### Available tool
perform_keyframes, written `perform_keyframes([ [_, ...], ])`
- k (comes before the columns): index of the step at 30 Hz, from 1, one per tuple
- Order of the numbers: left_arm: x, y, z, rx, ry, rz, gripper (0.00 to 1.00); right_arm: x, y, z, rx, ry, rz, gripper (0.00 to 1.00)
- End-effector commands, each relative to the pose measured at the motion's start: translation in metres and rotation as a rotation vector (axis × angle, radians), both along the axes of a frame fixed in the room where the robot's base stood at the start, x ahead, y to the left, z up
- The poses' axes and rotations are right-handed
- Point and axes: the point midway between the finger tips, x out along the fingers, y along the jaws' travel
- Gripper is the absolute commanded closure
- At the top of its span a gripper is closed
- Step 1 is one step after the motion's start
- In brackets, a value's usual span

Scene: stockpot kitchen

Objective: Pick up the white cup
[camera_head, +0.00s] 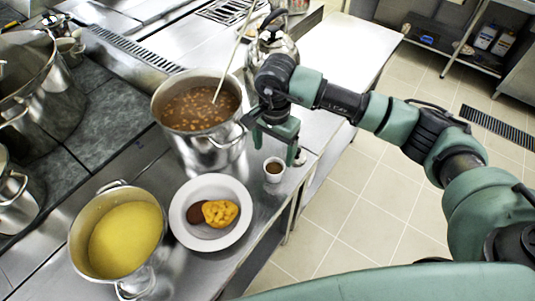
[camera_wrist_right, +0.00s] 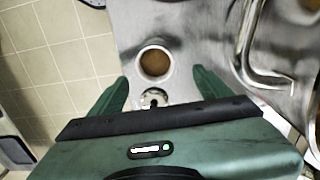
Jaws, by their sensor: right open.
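The white cup (camera_head: 273,170) stands upright near the edge of the steel counter, with something brown inside. It also shows in the right wrist view (camera_wrist_right: 154,62), seen from above, ahead of and between the fingertips. My right gripper (camera_head: 272,142) is above the cup and a little behind it. Its fingers are spread apart, and in the right wrist view (camera_wrist_right: 158,85) nothing is between them except a small round metal item (camera_wrist_right: 156,100) lower down. My left gripper is not in view.
A big stockpot of beans (camera_head: 199,107) with a ladle stands left of the cup. A white plate of food (camera_head: 184,231) and a pot of yellow soup (camera_head: 127,238) are nearer. A metal kettle (camera_head: 270,45) stands behind. Tiled floor (camera_head: 355,195) lies right of the counter.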

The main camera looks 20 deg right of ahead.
Motion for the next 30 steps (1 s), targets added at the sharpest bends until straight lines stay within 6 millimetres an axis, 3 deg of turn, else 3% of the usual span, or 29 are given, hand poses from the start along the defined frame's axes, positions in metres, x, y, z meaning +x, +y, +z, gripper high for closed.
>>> perform_keyframes([
  [3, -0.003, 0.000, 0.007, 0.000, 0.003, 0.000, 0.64, -0.002, 0.000, -0.012, -0.002, 0.006, 0.002, 0.22],
  [9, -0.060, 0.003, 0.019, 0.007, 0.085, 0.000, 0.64, 0.003, 0.001, -0.033, 0.000, 0.008, 0.000, 0.22],
  [12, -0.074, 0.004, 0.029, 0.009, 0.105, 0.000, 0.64, 0.007, 0.001, -0.047, 0.001, 0.008, -0.001, 0.22],
  [14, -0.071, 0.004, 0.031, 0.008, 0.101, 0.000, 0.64, 0.007, 0.001, -0.058, 0.002, 0.007, 0.000, 0.22],
  [21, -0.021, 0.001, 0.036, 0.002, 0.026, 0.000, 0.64, 0.008, 0.001, -0.074, 0.002, 0.002, 0.001, 0.22],
  [25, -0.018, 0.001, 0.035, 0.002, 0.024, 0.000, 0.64, 0.008, 0.000, -0.074, 0.002, 0.002, 0.001, 0.22],
  [26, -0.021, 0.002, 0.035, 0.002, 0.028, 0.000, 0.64, 0.008, 0.001, -0.074, 0.002, 0.002, 0.001, 0.27],
  [30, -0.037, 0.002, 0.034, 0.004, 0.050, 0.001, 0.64, 0.008, 0.000, -0.074, 0.002, 0.002, 0.001, 0.66],
])
